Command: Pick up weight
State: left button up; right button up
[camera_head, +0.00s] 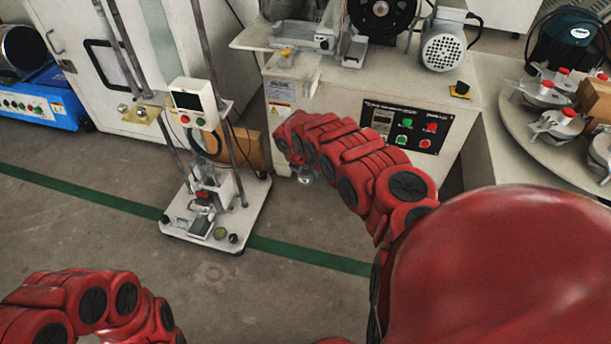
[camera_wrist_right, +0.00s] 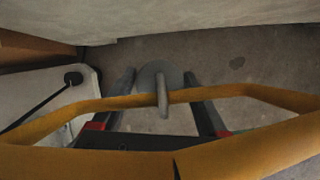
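A grey weight (camera_wrist_right: 162,82), a round disc with a narrow upright stem, shows in the right wrist view between the two dark fingers of my right gripper (camera_wrist_right: 160,85). The fingers stand apart on either side of the stem, with a gap to it. Whether they touch the disc's edge I cannot tell. In the head view my right arm reaches to the middle, and a small silvery thing (camera_head: 305,177) shows just under its end, perhaps the weight. My right gripper's fingers are hidden there. My left arm is at the lower left; its gripper does not show.
A white test stand (camera_head: 213,236) is left of my right arm's end. A white machine with a control panel (camera_head: 404,127) stands behind the arm. A round table (camera_head: 520,125) with parts is at the right. A yellow bar (camera_wrist_right: 236,91) crosses the wrist view. The floor front left is clear.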

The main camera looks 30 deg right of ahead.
grip_shut()
dwell(0.5)
